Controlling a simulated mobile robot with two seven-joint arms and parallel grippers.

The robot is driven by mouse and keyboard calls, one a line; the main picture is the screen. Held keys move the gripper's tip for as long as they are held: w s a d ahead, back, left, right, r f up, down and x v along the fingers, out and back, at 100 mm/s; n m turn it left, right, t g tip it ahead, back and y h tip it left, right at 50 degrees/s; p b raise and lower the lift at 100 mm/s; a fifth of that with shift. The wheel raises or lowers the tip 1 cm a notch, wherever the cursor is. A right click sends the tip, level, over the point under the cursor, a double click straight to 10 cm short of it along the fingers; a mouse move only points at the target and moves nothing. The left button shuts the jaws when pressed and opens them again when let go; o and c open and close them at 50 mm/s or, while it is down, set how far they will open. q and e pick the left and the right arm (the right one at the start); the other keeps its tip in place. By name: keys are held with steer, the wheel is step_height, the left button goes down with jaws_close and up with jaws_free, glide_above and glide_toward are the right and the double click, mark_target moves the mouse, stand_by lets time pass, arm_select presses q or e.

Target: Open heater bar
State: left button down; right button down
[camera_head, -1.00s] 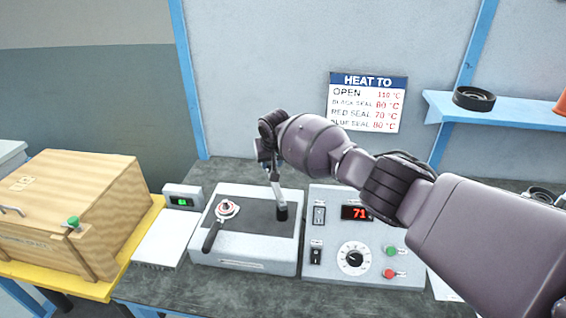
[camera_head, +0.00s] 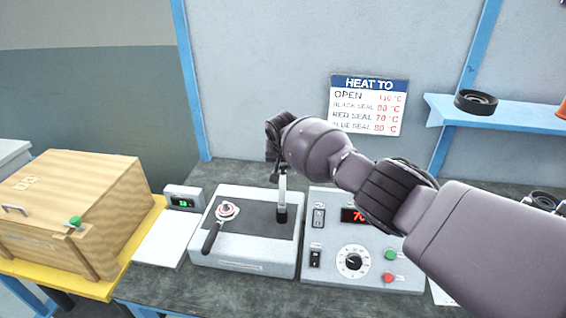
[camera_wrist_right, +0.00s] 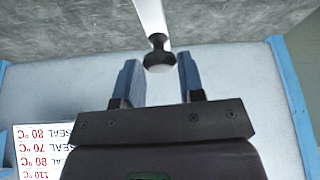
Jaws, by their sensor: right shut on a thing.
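The heater bar (camera_head: 283,190) is a thin metal lever that rises from a dark slot in the top of a grey box (camera_head: 243,252). It stands nearly upright. In the right wrist view, the bar (camera_wrist_right: 151,15) ends in a black knob (camera_wrist_right: 158,58). My right gripper (camera_head: 276,170) is at the top of the bar and hides its upper end in the head view. My left gripper is not in view.
Right of the box is a control panel (camera_head: 330,270) with a red display and a dial. A black-handled lever (camera_head: 212,237) lies on the box's left side. A wooden crate (camera_head: 105,190) stands at left. A sign (camera_head: 368,105) hangs on the wall beside a blue shelf (camera_head: 500,113).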

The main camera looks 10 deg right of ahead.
mark_target(283, 184)
steer(key=c, duration=0.8)
jaws_free()
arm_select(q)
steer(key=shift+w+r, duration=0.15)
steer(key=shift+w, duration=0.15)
arm_select(e)
steer(key=shift+o, duration=0.4)
steer(key=shift+s+r, duration=0.1)
steer(key=shift+r, duration=0.35)
arm_select(q)
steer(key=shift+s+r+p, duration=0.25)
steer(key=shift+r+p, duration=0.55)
steer(key=shift+p, duration=0.25)
arm_select(e)
steer(key=v, duration=1)
steer(key=shift+s+f, duration=0.1)
